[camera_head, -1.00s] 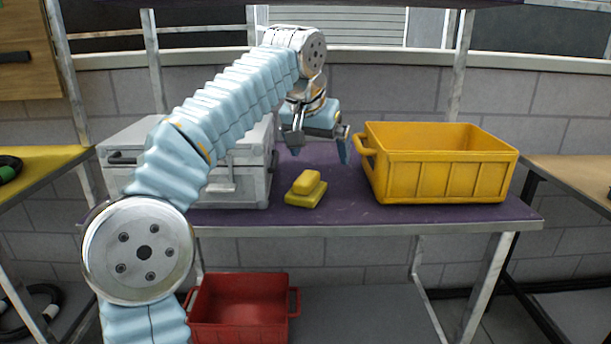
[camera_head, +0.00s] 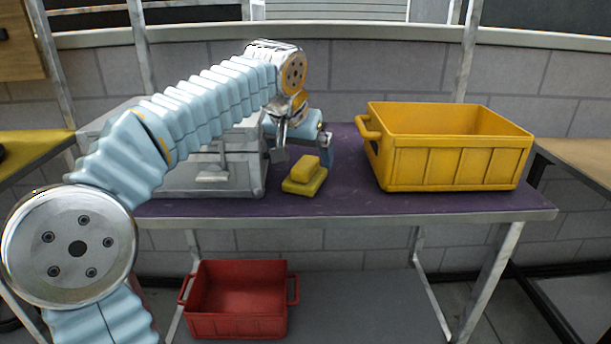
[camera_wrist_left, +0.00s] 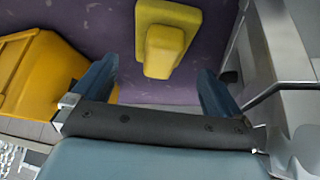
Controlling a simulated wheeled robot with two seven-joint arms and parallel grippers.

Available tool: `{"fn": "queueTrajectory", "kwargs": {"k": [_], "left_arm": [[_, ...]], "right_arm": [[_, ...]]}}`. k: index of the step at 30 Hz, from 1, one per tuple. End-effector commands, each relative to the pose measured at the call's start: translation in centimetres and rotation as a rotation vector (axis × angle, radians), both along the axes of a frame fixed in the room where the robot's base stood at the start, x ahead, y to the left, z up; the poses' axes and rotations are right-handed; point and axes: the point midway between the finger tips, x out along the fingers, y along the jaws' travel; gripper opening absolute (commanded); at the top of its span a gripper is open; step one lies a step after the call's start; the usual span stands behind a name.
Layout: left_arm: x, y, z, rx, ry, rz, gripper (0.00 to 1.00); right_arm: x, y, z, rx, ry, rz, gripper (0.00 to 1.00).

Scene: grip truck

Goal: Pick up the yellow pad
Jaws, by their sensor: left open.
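The yellow pad (camera_head: 304,181) lies on the purple-topped table (camera_head: 440,203), between the grey case and the yellow crate. It looks like a smaller yellow block on a wider yellow base. It also shows in the left wrist view (camera_wrist_left: 166,38), ahead of the fingers and between their lines. My left gripper (camera_head: 302,157) is open and empty, just behind and above the pad in the head view. Its two blue fingers (camera_wrist_left: 158,88) are spread apart in the wrist view, with the pad beyond their tips. My right gripper is not in view.
A yellow crate (camera_head: 455,165) stands on the table to the right of the pad. A grey metal case (camera_head: 225,178) stands close on the left, behind my arm. A red crate (camera_head: 240,325) sits on the lower shelf. Purple tabletop is bare in front of the pad.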

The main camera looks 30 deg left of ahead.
Motion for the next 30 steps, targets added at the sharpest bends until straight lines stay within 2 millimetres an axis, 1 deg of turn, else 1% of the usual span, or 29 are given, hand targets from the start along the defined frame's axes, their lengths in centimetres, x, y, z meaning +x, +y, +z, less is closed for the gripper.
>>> {"fn": "queueTrajectory", "kwargs": {"k": [1,3,6,9,17,18,20,27,30], "left_arm": [[0.4,0.1,-1.0,0.0,0.006,0.0,1.0],[1.1,0.2,-2.1,0.0,0.006,0.0,1.0],[1.9,0.3,-3.5,0.0,0.005,0.0,1.0],[2.5,0.4,-4.5,0.0,0.004,0.0,1.0],[2.7,0.4,-4.8,0.0,0.002,0.0,1.0],[2.7,0.4,-4.8,0.0,0.002,0.0,0.97],[2.7,0.4,-4.8,0.0,0.002,0.0,0.88],[2.7,0.4,-4.7,0.0,0.001,0.0,0.51],[2.7,0.4,-4.7,0.0,0.001,0.0,0.38]], "right_arm": [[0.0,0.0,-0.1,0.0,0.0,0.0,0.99],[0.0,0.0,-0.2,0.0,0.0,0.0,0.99],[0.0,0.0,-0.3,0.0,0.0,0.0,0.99],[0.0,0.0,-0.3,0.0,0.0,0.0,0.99],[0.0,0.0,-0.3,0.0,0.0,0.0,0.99],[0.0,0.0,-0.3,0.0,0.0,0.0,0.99],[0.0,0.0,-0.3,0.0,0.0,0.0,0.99],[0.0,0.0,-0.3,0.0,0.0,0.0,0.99],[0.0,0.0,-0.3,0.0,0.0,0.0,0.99]]}}
